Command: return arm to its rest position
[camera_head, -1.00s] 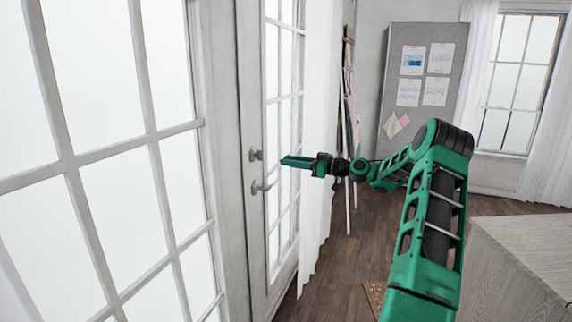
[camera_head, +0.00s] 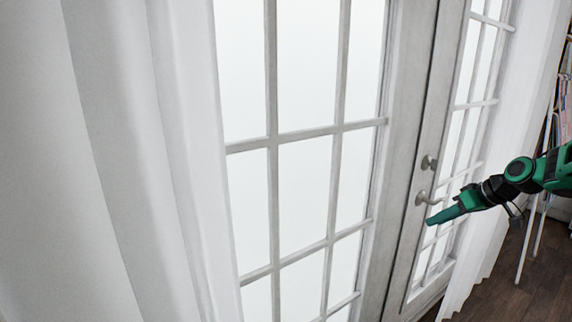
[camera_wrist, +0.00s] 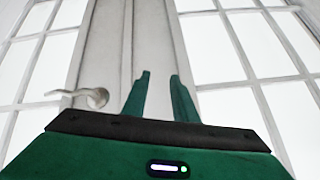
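My green gripper (camera_head: 432,219) is at the right of the head view, in front of the French door, with its fingers pointing left and slightly down. Its tip appears just below the door's lever handle (camera_head: 425,199); I see no clear contact. In the wrist view, its two fingers (camera_wrist: 160,75) stand apart with nothing between them, in front of the pale door frame. The lever handle also shows in the wrist view (camera_wrist: 85,96), to the left of the fingers. Most of my arm is beyond the right edge of the head view.
A white curtain (camera_head: 120,160) fills the left of the head view. Glazed French doors (camera_head: 302,190) stand in the middle. Another curtain (camera_head: 500,200) hangs behind my gripper. An easel-like stand (camera_head: 535,215) is at the far right, on dark wooden floor (camera_head: 505,290).

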